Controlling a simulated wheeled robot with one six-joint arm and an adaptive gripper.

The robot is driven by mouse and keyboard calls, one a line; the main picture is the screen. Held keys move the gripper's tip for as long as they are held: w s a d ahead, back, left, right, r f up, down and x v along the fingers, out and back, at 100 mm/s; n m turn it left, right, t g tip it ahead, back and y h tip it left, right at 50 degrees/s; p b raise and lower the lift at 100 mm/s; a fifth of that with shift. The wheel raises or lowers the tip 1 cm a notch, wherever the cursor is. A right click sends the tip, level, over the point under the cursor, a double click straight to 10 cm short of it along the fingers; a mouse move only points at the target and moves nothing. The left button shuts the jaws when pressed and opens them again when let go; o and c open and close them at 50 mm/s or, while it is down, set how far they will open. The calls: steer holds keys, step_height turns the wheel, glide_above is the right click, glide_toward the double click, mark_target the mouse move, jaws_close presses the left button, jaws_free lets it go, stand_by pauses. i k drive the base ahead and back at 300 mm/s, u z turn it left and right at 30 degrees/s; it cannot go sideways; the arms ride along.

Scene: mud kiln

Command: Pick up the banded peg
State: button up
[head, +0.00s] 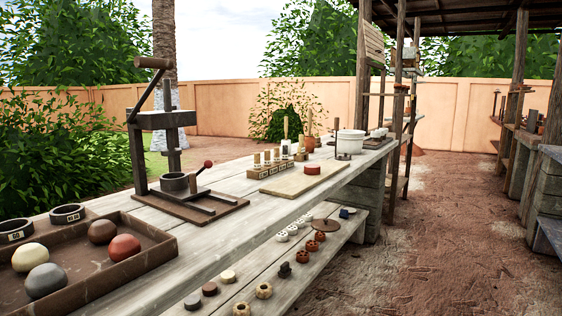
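I cannot make out a peg with clear bands. My gripper is not in view.
The weathered bench (225,185) runs away from me. A lever press (172,180) and a brown tray (150,233) of balls stand nearer. A red disc (312,169) lies on the pale board (290,184). The lower shelf (262,262) holds small parts. The dirt floor (430,250) at right is open.

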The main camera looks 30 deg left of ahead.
mark_target(267, 152)
steer(key=i, duration=3.85)
steer(key=u, duration=3.3)
